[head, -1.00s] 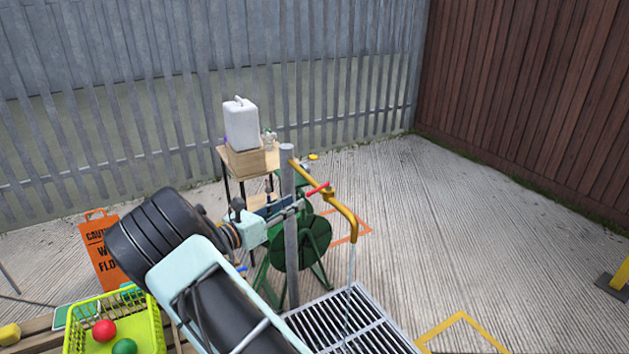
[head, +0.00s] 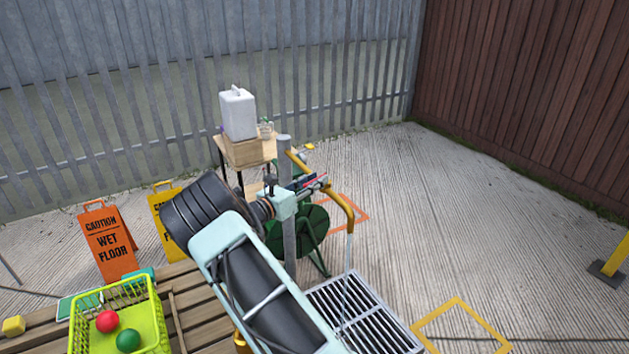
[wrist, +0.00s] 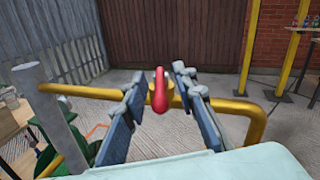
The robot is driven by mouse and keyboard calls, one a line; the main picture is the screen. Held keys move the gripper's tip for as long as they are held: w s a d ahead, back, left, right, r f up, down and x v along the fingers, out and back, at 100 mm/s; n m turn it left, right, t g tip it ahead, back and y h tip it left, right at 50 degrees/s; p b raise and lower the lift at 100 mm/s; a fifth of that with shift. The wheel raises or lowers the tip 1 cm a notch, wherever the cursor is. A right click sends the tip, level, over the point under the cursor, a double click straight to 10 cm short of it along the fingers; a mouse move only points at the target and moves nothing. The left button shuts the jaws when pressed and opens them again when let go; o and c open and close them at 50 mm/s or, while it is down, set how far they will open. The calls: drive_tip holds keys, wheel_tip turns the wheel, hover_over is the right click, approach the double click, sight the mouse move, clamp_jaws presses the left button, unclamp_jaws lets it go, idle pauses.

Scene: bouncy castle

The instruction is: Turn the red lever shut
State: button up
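The red lever (wrist: 159,92) sits on a yellow pipe (wrist: 235,106) in the wrist view, its grip pointing toward the camera. My gripper (wrist: 159,72) is open, with one blue-grey finger on each side of the lever. A thin pale streak, like water, hangs below that end. Only a little of the lever (head: 312,182) shows there beside my gripper (head: 310,184).
A metal grate (head: 360,315) lies below the pipe end. A green hose reel (head: 312,232) stands behind the post. A small table with a white jerrycan (head: 238,114) is farther back. Wet-floor signs (head: 108,240) and a yellow-green basket (head: 147,330) are at left.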

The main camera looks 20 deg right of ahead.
drive_tip(key=shift+c, duration=0.3)
clamp_jaws()
drive_tip(key=shift+f, duration=0.1)
drive_tip(key=m+g+h+b, duration=0.1)
drive_tip(key=g+b, duration=0.1)
drive_tip(key=w+m+g+b, duration=0.1)
drive_tip(key=m+g+b, duration=0.1)
drive_tip(key=b, duration=0.1)
drive_tip(key=shift+w+a+g+h+b, duration=0.2)
drive_tip(key=shift+g+h+b, duration=0.1)
drive_tip(key=shift+h, duration=0.1)
drive_tip(key=shift+m+g, duration=0.3)
